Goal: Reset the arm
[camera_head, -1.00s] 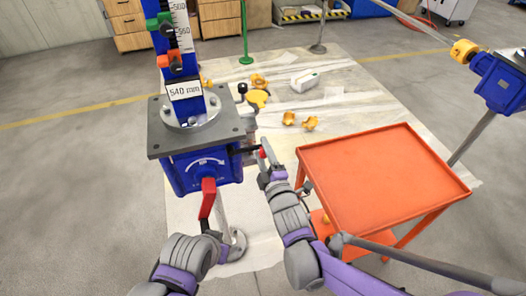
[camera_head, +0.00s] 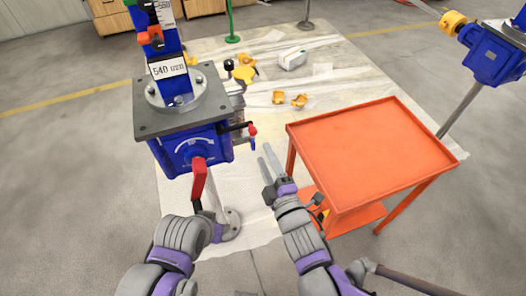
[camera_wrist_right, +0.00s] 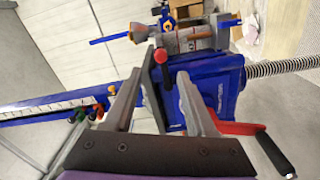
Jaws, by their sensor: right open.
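The blue screw jack (camera_head: 190,147) stands at the left with a grey top plate (camera_head: 150,118) and a label reading 540 mm. A small lever with a red knob (camera_head: 252,130) sticks out of its right side. A red crank handle (camera_head: 199,180) hangs on its front. My right gripper (camera_head: 268,155) is open and empty, just right of and below the red knob, apart from it. In the right wrist view, the red knob (camera_wrist_right: 165,57) shows between the open fingers (camera_wrist_right: 168,75), beyond them. My left arm shows at the bottom left; its gripper is not visible.
An orange cart (camera_head: 365,150) stands close to the right of my right gripper. Several yellow pieces (camera_head: 279,97) and a white object (camera_head: 292,58) lie on the pale floor sheet (camera_head: 340,70). Another blue jack unit (camera_head: 495,55) stands at the far right.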

